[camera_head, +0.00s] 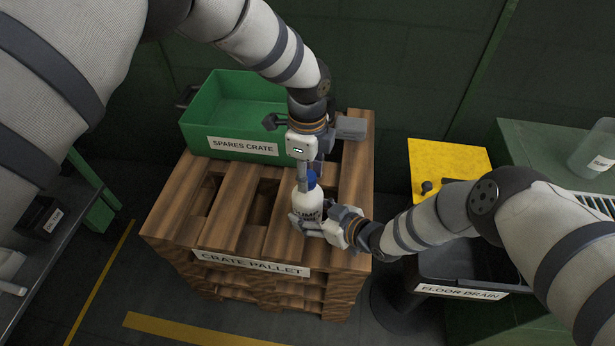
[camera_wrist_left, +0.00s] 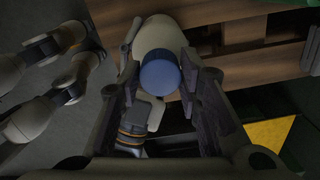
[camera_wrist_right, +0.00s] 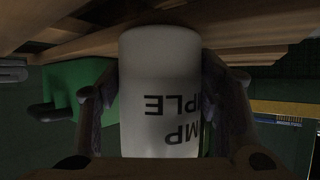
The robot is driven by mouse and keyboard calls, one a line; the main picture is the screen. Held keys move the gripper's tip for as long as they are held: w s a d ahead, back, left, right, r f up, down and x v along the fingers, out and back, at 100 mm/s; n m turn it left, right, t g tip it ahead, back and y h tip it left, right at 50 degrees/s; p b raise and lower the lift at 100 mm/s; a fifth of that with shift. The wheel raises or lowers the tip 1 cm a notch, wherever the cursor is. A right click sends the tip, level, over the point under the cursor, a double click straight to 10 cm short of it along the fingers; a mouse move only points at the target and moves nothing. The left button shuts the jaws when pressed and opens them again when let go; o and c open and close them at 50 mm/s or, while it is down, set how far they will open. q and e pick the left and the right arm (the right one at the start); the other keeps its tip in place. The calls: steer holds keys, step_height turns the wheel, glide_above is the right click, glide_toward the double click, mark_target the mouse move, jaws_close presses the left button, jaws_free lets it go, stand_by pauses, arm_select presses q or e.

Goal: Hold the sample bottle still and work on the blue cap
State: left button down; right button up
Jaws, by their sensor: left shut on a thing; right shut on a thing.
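The sample bottle (camera_head: 307,203) is white with dark lettering and stands upright at the right part of the crate pallet. Its blue cap (camera_head: 311,178) is on top, and in the left wrist view the cap (camera_wrist_left: 160,76) sits between my left fingers. My left gripper (camera_head: 307,176) comes down from above and is shut on the cap. My right gripper (camera_head: 305,222) reaches in from the right, low down, and is shut around the bottle's body. In the right wrist view the bottle (camera_wrist_right: 160,92) fills the space between the fingers. The bottle's base is partly hidden by my right gripper.
The wooden crate pallet (camera_head: 225,236) has open gaps between slats. A green spares crate (camera_head: 196,129) sits at its back left. A yellow panel (camera_head: 448,160), a dark floor drain bin (camera_head: 462,268) and a green bench (camera_head: 530,140) with a clear container (camera_head: 592,150) stand right.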

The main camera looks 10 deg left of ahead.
arm_select(q)
steer(key=n, duration=0.9)
steer(key=shift+n, duration=0.4)
steer(key=n, duration=0.5)
steer(key=c, duration=1.1)
jaws_free()
